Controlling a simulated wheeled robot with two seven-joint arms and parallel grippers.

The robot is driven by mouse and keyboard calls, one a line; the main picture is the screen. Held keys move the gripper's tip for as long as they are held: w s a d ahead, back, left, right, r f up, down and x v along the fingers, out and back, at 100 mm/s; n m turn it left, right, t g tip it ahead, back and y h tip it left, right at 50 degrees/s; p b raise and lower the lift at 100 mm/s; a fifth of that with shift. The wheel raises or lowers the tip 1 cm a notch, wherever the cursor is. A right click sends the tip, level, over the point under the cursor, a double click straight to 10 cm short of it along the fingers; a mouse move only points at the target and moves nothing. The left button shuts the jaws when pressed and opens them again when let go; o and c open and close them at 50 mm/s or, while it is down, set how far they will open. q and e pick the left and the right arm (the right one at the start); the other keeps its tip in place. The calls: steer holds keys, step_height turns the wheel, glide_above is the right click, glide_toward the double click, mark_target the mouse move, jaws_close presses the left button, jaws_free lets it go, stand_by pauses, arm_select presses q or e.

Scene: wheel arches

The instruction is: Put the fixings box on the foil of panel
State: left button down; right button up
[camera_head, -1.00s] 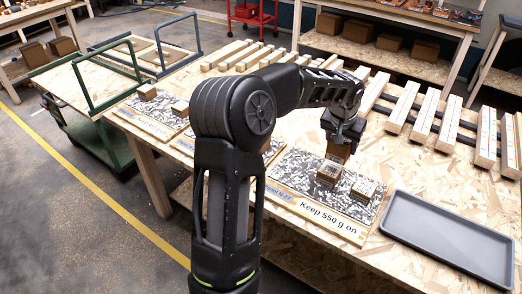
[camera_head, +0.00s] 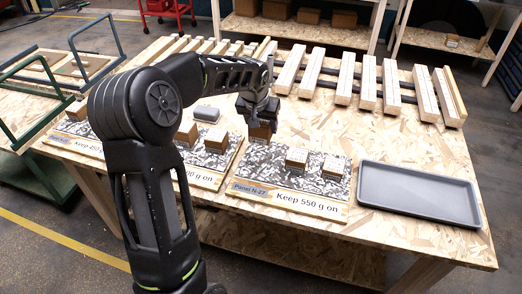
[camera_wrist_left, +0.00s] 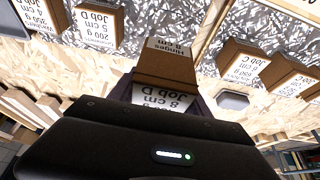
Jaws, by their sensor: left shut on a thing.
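My left gripper (camera_head: 258,107) is shut on a brown fixings box (camera_head: 262,131), held at the far left corner of the panel marked "Panel N-27" and "Keep 550 g on" (camera_head: 290,199). The held box also shows in the left wrist view (camera_wrist_left: 165,67), with a white label that reads "Hinges 8 cm". I cannot tell whether its underside touches the panel. The panel's speckled foil (camera_head: 270,172) carries two labelled boxes, one in the middle (camera_head: 297,161) and one to its right (camera_head: 333,167). My right gripper is not in view.
A grey tray (camera_head: 420,193) lies right of the panel. Other panels with boxes (camera_head: 216,140) lie to the left, with a small grey object (camera_head: 207,114) behind them. Wooden beams (camera_head: 368,84) line the back. Bare board shows between beams and panel.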

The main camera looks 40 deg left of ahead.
mark_target(258, 130)
arm_select(q)
steer(key=shift+f, duration=2.3)
steer(key=shift+f+p, duration=0.45)
steer(key=shift+f, duration=1.4)
steer(key=shift+f, duration=0.1)
steer(key=shift+f, duration=0.15)
steer(key=shift+c, duration=2.4)
jaws_free()
steer(key=shift+r, duration=0.35)
steer(key=b+v, duration=0.1)
steer(key=v, duration=1)
steer(key=shift+s+d+r, duration=0.15)
steer(key=shift+d+r, duration=0.05)
steer(key=shift+r, duration=0.15)
